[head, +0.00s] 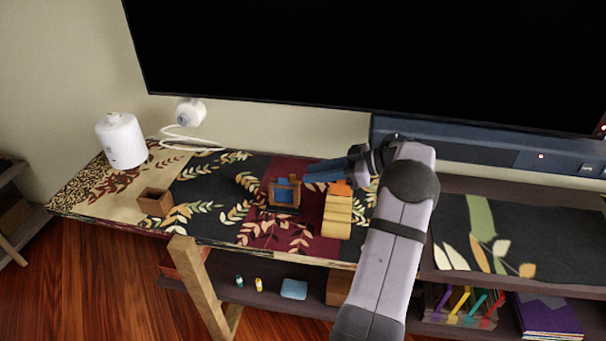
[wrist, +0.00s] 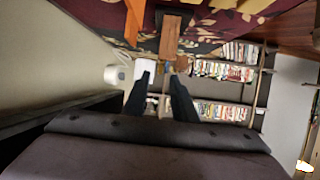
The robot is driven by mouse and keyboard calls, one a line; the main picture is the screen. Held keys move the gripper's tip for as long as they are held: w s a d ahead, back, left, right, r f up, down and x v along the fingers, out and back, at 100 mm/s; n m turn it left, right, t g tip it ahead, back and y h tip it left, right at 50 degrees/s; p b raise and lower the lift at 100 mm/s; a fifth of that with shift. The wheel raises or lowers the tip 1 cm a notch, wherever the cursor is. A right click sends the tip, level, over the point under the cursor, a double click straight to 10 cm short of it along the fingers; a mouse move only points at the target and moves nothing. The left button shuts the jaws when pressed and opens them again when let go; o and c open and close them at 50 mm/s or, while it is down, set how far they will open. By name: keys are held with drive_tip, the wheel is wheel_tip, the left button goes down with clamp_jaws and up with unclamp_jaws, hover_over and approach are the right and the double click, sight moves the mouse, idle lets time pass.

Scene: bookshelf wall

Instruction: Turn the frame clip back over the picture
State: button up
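The picture frame (head: 284,196), brown around a blue picture, stands on the dark red part of the table cloth in the head view. A small orange-brown piece (head: 294,178) at its top right looks like the clip; its exact turn is too small to tell. My gripper (head: 307,172) points left, behind and right of the frame. In the wrist view my gripper (wrist: 160,76) has its two dark fingers apart with nothing held between them. A brown wooden piece (wrist: 171,36), probably the frame seen side-on, and an orange strip (wrist: 136,20) lie beyond the fingertips.
A yellow stepped wooden block (head: 337,214) with an orange top stands right of the frame, beside my arm. A small wooden box (head: 155,202) and a white canister (head: 122,141) stand at the left. A large screen (head: 370,50) hangs behind. Cloth between box and frame is clear.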

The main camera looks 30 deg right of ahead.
drive_tip(key=x, duration=0.4)
clamp_jaws()
